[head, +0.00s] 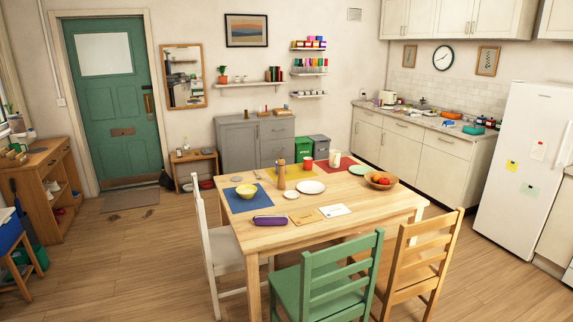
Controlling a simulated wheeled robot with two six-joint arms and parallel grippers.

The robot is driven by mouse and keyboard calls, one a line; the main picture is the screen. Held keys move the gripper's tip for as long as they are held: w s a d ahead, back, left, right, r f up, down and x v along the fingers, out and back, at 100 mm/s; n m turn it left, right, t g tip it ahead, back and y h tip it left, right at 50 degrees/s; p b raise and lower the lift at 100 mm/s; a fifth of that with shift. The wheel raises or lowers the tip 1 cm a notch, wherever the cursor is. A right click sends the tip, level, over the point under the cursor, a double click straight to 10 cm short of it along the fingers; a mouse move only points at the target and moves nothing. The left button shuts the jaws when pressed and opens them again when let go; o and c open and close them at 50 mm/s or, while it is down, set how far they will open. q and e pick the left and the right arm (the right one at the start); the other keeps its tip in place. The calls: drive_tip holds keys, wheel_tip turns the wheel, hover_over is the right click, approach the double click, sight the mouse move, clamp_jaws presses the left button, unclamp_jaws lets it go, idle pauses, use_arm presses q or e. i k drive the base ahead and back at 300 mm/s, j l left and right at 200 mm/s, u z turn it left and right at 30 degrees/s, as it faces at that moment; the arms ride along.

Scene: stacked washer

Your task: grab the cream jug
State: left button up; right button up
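On the wooden table (380,206), a small cream-coloured upright vessel (335,160) stands on the red mat at the far side. It looks like the cream jug, but it is too small to make out a handle or spout. A red mug (307,163) stands to its left, apart from it. Neither of my grippers is in view.
Also on the table are a brown bottle (281,174), yellow bowl (246,191), white plate (311,187), purple case (270,220) and fruit bowl (380,181). A white chair (225,262), green chair (328,280) and wooden chair (428,260) surround it.

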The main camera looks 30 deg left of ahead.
sight(334, 155)
drive_tip(key=i+j, duration=0.2)
drive_tip(key=j, duration=0.35)
drive_tip(key=i+j+u, duration=0.1)
drive_tip(key=j, duration=0.4)
drive_tip(key=i+j, duration=0.3)
drive_tip(key=j, duration=0.25)
drive_tip(key=i+j, duration=0.2)
drive_tip(key=j, duration=0.3)
drive_tip(key=i+j+u, duration=0.1)
drive_tip(key=i+j, duration=0.15)
drive_tip(key=j, duration=0.25)
drive_tip(key=i+j, duration=0.2)
drive_tip(key=j, duration=0.3)
drive_tip(key=i+j+u, duration=0.1)
drive_tip(key=i+j, duration=0.15)
drive_tip(key=j, duration=0.25)
drive_tip(key=i+j, duration=0.25)
drive_tip(key=j, duration=0.25)
